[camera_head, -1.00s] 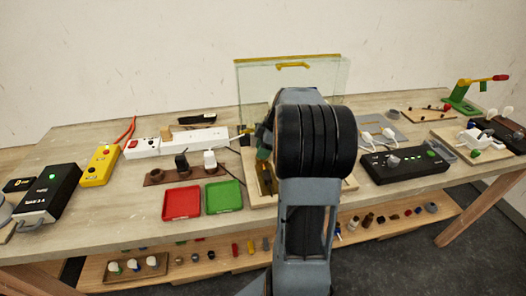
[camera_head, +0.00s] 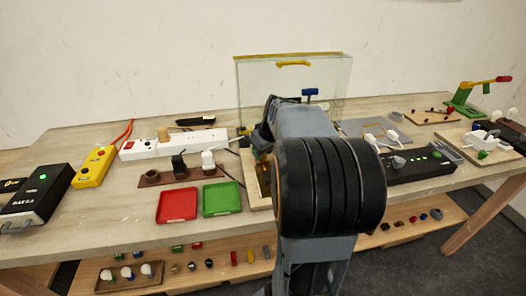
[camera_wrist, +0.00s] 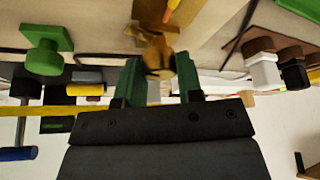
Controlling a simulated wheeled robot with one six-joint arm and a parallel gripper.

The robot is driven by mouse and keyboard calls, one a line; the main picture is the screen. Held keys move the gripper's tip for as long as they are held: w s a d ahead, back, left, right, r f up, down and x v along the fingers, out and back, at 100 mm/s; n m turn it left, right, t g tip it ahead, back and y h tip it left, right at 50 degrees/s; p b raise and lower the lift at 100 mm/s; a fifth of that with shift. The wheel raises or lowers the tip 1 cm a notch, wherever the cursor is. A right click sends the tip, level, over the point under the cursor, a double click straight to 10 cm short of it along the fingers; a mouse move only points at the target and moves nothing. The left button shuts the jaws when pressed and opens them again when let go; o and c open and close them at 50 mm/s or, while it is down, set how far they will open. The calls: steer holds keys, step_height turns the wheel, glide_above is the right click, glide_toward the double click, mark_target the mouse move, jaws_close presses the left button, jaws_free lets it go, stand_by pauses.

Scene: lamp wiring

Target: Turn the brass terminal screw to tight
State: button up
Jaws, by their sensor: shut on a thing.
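In the wrist view, the brass terminal screw (camera_wrist: 158,55) sits between the two green fingers of my gripper (camera_wrist: 157,66). The fingers are shut on its brass head. Further brass (camera_wrist: 145,34) shows just beyond the head, against a pale wooden board. A yellow and red piece (camera_wrist: 172,8) lies close by at the top edge. In the head view, my own arm hides the screw and most of the gripper. Some brass (camera_head: 262,175) shows just left of the arm, within the wooden frame. The screw's turned angle cannot be read.
A glass panel (camera_head: 247,90) with a yellow top stands behind my arm. A green tray (camera_head: 222,198) and red tray (camera_head: 177,205) lie to the left, near a white power strip (camera_head: 175,144). A black control box (camera_head: 415,166) stands right. A green knob (camera_wrist: 45,48) shows in the wrist view.

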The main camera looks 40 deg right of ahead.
steer(key=m+h, duration=0.1)
steer(key=m, duration=0.2)
steer(key=m+h, duration=0.1)
steer(key=m, duration=0.2)
steer(key=shift+a+g+p, duration=0.15)
steer(key=shift+g+p, duration=0.25)
steer(key=m, duration=0.2)
steer(key=m+g+h+b, duration=0.1)
steer(key=m, duration=0.1)
steer(key=shift+w+m+h, duration=0.1)
steer(key=shift+m+h, duration=0.2)
steer(key=shift+m+g+b, duration=0.4)
steer(key=shift+m, duration=1.1)
steer(key=o, duration=0.9)
steer(key=shift+h, duration=0.3)
steer(key=p+v, duration=0.1)
steer(key=v, duration=1.3)
steer(key=shift+w, duration=0.1)
